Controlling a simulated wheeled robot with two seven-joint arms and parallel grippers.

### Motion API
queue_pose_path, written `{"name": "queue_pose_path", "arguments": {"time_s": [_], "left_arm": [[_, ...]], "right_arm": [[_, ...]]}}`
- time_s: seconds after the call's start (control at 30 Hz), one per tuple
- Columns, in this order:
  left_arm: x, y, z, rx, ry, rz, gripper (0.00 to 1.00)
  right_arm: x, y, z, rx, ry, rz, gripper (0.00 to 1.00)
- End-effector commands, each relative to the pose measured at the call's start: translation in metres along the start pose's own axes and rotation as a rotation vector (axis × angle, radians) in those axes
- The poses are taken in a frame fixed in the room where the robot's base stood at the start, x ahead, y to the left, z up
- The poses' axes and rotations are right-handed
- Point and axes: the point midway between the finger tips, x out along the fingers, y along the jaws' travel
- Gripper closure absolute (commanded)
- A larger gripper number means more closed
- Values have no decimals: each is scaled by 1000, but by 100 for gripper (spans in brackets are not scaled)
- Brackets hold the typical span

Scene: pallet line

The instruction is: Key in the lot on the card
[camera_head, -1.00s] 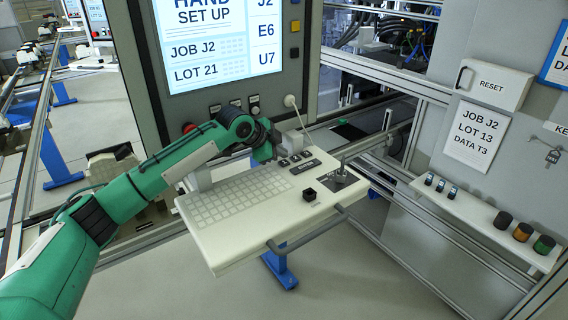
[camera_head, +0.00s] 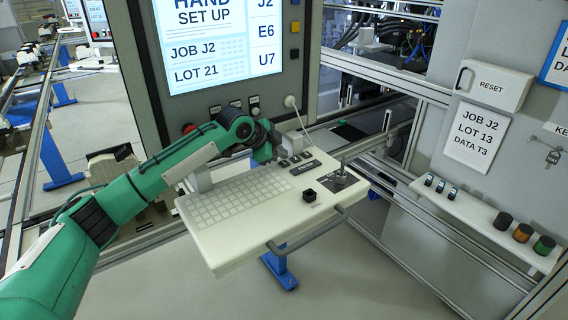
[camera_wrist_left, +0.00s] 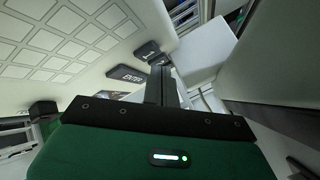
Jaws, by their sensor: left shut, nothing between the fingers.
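The card (camera_head: 474,136) on the grey wall at right reads JOB J2, LOT 13, DATA T3. The screen (camera_head: 207,45) reads HAND SET UP, JOB J2, LOT 21. The white console (camera_head: 230,243) below it carries a pad of pale keys (camera_head: 236,200), a few small dark keys (camera_head: 295,158) and a wider dark key (camera_head: 305,167). My left gripper (camera_head: 268,152) is at the console's back edge, beside the small dark keys. In the left wrist view its shut, empty fingers (camera_wrist_left: 161,72) are close to the ENTER key (camera_wrist_left: 128,74); contact cannot be told. My right gripper is out of view.
A joystick (camera_head: 340,172) and a black knob (camera_head: 309,195) stand on the console's right part. A rail (camera_head: 310,232) runs along its front. A RESET box (camera_head: 493,84) and a shelf with coloured knobs (camera_head: 523,232) are at right. The floor in front is clear.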

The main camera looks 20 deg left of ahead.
Motion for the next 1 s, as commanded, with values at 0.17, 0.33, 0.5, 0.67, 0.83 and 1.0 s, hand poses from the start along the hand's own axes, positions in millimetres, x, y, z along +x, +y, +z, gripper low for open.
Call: {"name": "queue_pose_path", "arguments": {"time_s": [0.17,0.33,0.5,0.67,0.83,1.0], "left_arm": [[0,0,0,0,0,0,100],[0,0,0,0,0,0,100],[0,0,0,0,0,0,100],[0,0,0,0,0,0,100],[3,2,2,-1,0,1,100],[6,4,4,-1,-1,0,100]], "right_arm": [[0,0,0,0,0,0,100],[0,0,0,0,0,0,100],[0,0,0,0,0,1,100],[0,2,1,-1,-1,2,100],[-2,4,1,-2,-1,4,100],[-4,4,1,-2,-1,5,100]]}}
